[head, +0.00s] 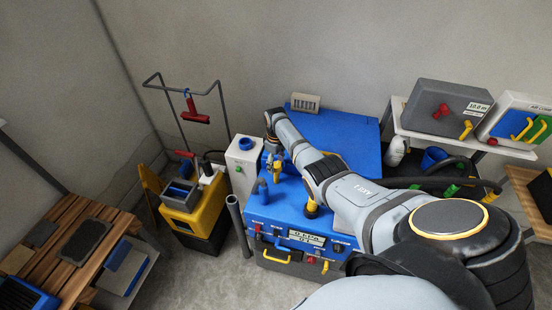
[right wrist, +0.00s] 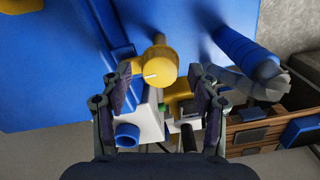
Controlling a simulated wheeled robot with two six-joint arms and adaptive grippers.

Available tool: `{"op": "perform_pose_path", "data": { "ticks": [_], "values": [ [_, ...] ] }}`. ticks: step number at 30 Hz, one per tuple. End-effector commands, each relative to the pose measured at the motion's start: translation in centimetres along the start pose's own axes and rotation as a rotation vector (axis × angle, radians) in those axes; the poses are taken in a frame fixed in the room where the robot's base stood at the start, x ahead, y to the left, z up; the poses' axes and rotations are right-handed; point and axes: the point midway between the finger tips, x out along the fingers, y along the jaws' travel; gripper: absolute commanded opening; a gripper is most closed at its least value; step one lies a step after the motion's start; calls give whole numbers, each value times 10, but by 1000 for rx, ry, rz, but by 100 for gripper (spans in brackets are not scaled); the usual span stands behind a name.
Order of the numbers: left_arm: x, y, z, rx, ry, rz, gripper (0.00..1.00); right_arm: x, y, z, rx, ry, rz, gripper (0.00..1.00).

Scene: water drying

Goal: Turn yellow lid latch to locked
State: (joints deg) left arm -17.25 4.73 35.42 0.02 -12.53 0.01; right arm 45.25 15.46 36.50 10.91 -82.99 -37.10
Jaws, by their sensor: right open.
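In the right wrist view, my right gripper (right wrist: 160,92) is open, with one finger on each side of the knob. I cannot tell whether the fingers touch it. In the head view, my right gripper (head: 272,158) points down at the left side of the lid; its fingers are small and hard to make out there. My left gripper is not in view.
A blue pipe stub (right wrist: 245,50) stands close to the right finger. A white canister with a blue cap (head: 245,144) stands left of the machine, near a yellow-black unit (head: 195,215). A shelf with a grey box (head: 440,105) is at right. Grey floor is clear in front.

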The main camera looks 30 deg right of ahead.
Motion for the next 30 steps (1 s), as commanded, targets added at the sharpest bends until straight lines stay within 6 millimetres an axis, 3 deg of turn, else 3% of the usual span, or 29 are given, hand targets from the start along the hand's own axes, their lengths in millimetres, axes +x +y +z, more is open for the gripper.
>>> {"op": "perform_pose_path", "data": {
  "ticks": [4, 9, 15, 21, 30],
  "values": [
    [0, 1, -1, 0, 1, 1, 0, -21, 1, 0, -1, 3, 4, 61],
    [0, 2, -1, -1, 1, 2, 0, -65, 1, -1, 0, 5, 5, 61],
    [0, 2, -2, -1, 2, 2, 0, -104, 1, 0, 0, 4, 3, 61],
    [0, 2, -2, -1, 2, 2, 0, -118, 0, 0, 1, 2, 2, 61],
    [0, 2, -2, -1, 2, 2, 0, -118, 0, 0, 1, 2, 2, 61]
  ]
}}
